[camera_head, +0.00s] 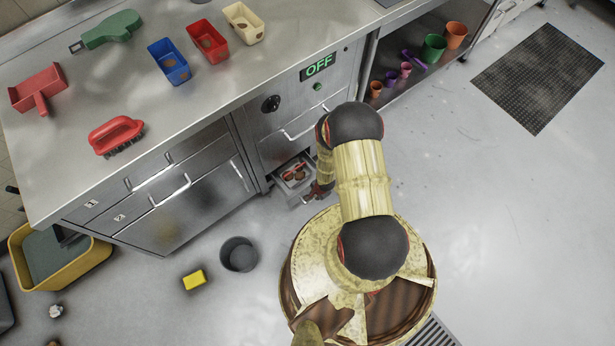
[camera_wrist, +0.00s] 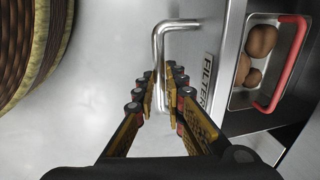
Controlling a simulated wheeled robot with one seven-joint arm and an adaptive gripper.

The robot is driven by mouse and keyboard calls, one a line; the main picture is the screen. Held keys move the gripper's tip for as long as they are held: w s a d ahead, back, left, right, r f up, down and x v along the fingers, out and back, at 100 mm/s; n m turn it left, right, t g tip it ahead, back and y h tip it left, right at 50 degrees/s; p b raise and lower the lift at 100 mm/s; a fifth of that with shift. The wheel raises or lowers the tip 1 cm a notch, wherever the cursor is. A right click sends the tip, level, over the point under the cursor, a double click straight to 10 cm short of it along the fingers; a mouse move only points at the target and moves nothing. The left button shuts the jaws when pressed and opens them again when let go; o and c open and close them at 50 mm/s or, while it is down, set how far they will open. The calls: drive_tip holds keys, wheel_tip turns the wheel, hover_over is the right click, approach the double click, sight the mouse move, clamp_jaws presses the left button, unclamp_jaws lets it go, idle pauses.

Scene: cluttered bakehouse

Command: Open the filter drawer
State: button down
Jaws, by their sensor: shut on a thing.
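The filter drawer (camera_head: 293,196) stands pulled out from the lower front of the steel cabinet in the head view. In the wrist view its front (camera_wrist: 222,62) carries the word FILTER and a bent metal handle (camera_wrist: 177,24). My gripper (camera_wrist: 164,84) is shut on this handle, one finger on each side of the bar. In the head view my gripper (camera_head: 318,190) is at the drawer's front right, partly hidden by my arm. Inside the drawer is a metal pan with a red handle (camera_wrist: 289,70) and several brown lumps (camera_wrist: 262,40).
The cabinet above has a black knob (camera_head: 270,104) and a green OFF display (camera_head: 317,67). A dark bucket (camera_head: 239,254) and a yellow block (camera_head: 194,279) are on the floor left of my base. An open shelf with pots (camera_head: 433,47) is to the right.

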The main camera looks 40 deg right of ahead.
drive_tip(key=s, duration=0.7)
drive_tip(key=shift+s+d, duration=0.15)
drive_tip(key=shift+s, duration=0.2)
drive_tip(key=c, duration=1.8)
unclamp_jaws()
drive_tip(key=shift+c, duration=0.2)
drive_tip(key=shift+r, duration=0.1)
wheel_tip(320, 180, up, 12)
drive_tip(key=s, duration=0.2)
drive_tip(key=shift+f, duration=0.2)
drive_tip(key=shift+s, duration=0.1)
